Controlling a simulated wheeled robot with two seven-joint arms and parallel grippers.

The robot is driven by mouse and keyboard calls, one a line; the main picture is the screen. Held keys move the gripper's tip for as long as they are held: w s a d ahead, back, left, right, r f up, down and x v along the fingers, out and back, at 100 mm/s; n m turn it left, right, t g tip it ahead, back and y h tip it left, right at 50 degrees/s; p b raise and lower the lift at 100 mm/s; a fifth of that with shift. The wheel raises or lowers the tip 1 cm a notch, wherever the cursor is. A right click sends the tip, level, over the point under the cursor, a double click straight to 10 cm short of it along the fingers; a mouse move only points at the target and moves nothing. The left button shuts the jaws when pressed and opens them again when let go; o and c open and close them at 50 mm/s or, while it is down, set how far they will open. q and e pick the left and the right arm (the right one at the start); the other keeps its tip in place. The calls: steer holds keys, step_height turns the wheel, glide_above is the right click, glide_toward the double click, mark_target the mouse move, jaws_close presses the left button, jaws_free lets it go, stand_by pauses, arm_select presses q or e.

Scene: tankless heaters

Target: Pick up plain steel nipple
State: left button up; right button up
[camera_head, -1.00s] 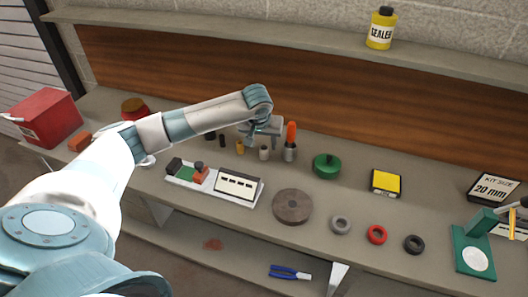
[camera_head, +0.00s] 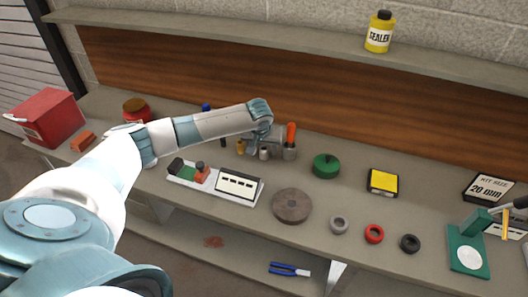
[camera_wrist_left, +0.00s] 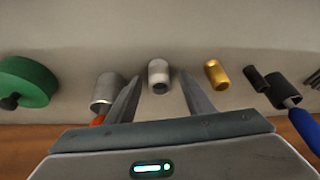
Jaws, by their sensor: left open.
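The plain steel nipple (camera_head: 264,153) is a small pale silver cylinder on the bench, partly hidden by my gripper in the head view. In the left wrist view the nipple (camera_wrist_left: 158,76) stands between the two fingertips, with a gap on both sides. My left gripper (camera_head: 266,146) is open and close over it; in the wrist view its fingers (camera_wrist_left: 160,80) point toward the nipple without visibly touching it. A wider grey cylinder with an orange handle (camera_wrist_left: 106,92) is just left of the fingers there.
A brass piece (camera_wrist_left: 216,73) and black pieces (camera_wrist_left: 283,90) stand close by. A green round part (camera_head: 326,166), a brown disc (camera_head: 292,206), a labelled tray (camera_head: 239,186) and several rings lie nearby. A green stand (camera_head: 467,250) is at the right.

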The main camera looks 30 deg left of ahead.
mark_target(264, 147)
arm_select(q)
steer(key=c, duration=1.2)
steer(key=shift+o, duration=0.2)
steer(key=shift+r, duration=0.1)
step_height(264, 147, up, 9)
steer(key=b, duration=0.3)
steer(key=shift+f, duration=0.2)
steer(key=shift+r, duration=0.65)
